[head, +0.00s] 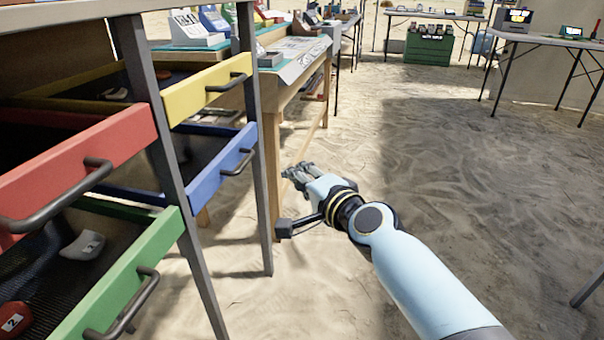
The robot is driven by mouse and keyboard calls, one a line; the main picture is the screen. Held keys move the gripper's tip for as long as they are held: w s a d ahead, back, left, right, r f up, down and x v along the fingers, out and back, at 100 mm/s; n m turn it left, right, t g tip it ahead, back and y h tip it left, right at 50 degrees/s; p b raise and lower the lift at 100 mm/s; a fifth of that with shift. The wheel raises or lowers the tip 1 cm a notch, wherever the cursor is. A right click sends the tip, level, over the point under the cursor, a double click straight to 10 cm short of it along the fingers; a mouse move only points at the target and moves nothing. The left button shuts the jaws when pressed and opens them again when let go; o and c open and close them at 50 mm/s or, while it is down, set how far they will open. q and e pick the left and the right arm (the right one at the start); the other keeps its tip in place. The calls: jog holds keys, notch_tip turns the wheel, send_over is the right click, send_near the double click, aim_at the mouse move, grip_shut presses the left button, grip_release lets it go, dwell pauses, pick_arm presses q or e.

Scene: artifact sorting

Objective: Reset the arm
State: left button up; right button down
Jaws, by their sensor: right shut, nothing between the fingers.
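My right arm comes in from the lower right. Its right gripper (296,173) is shut and empty, held over the sand beside the drawer rack. It is to the right of the blue drawer (222,170) and apart from it. My left gripper is not in view.
The rack on the left has a red drawer (80,165), a yellow drawer (205,90) and a green drawer (120,280), all pulled out with the blue one. A wooden table (275,125) stands behind the gripper. A green crate (430,46) is far back.

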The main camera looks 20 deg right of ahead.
jog(key=s+d+f+n+g+h+p, duration=0.15)
jog(key=s+f+g+p, duration=0.25)
jog(key=s+f, duration=0.75)
jog(key=s+d+f+n+g+p, duration=0.3)
jog(key=s+f+g, duration=0.1)
jog(key=s+f, duration=0.75)
jog(key=s+d+f+n+g+h+p, duration=0.1)
jog(key=s+d+f+n+g, duration=0.1)
jog(key=s, duration=1)
jog(key=s+d+f+n+g, duration=0.3)
jog(key=s+f+n, duration=0.1)
jog(key=s, duration=0.8)
jog(key=s+d+f+n+g+h+p, duration=0.1)
jog(key=s+f, duration=0.4)
jog(key=s, duration=0.7)
jog(key=d+n+g, duration=0.1)
jog(key=d+n, duration=0.1)
jog(key=shift+d+f+n+g+h+p, duration=0.15)
jog(key=shift+n+g+h+p, duration=0.15)
jog(key=shift+n+h+p, duration=0.05)
